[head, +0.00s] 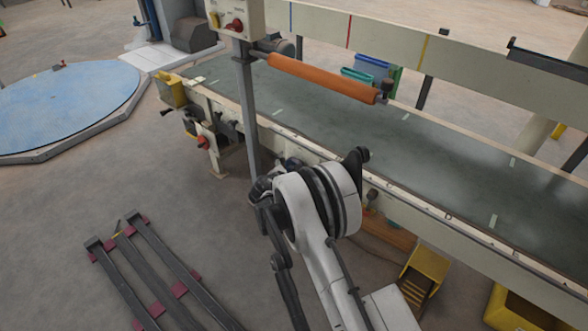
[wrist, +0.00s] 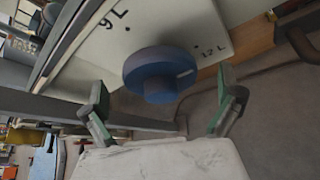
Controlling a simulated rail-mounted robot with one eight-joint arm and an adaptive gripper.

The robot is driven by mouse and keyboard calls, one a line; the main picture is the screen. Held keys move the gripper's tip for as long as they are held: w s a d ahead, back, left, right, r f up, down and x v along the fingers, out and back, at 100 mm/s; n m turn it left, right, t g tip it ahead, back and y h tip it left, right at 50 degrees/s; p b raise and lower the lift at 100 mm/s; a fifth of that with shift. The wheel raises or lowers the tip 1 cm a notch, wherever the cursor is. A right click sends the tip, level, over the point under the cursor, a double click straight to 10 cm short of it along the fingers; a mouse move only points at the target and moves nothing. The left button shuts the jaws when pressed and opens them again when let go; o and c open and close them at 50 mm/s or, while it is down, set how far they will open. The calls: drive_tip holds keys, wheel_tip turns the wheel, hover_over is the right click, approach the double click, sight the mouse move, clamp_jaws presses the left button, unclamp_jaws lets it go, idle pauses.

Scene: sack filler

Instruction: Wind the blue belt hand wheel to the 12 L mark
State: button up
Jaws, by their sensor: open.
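The blue hand wheel (wrist: 153,74) shows in the wrist view in front of a pale plate (wrist: 160,24). The plate carries a 9 L mark (wrist: 113,19) at upper left and a 12 L mark (wrist: 214,50) at right, each with a dark dot near it. A short pale line (wrist: 186,73) is on the wheel's right side, towards the 12 L side; I cannot tell whether it lines up exactly. My gripper (wrist: 164,92) is open, its green-padded fingers either side of the wheel, with gaps visible. In the head view my arm hides the gripper, and I cannot make out the wheel.
The conveyor belt (head: 440,155) runs along its frame behind my arm, with an orange roller (head: 320,78) above it. A yellow step-like block (head: 424,275) stands below at right. Dark rails (head: 160,258) lie on the floor at left, with clear floor around them.

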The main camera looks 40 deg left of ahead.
drive_tip(key=v, duration=0.7)
drive_tip(key=shift+s+p, duration=0.2)
drive_tip(key=shift+p, duration=0.15)
idle(0.4)
drive_tip(key=shift+r, duration=0.1)
drive_tip(key=shift+a, duration=0.1)
drive_tip(key=shift+c, duration=1.4)
drive_tip(key=shift+w+a+f+n+g+h+b, duration=0.15)
drive_tip(key=shift+w+f+n+h, duration=0.45)
drive_tip(key=shift+w, duration=0.65)
drive_tip(key=shift+w+a+f+n+g+h+b, duration=0.2)
drive_tip(key=shift+w+f+n+h, duration=0.35)
drive_tip(key=shift+w, duration=0.75)
drive_tip(key=shift+w+a+f+n+t+h+b, duration=0.1)
drive_tip(key=shift+w+a+f+n+h, duration=0.3)
drive_tip(key=shift+w, duration=0.85)
drive_tip(key=shift+d+f+n, duration=0.15)
drive_tip(key=shift+f+n, duration=0.05)
drive_tip(key=shift+n, duration=0.05)
drive_tip(key=c, duration=1.4)
drive_tip(key=shift+c, duration=0.2)
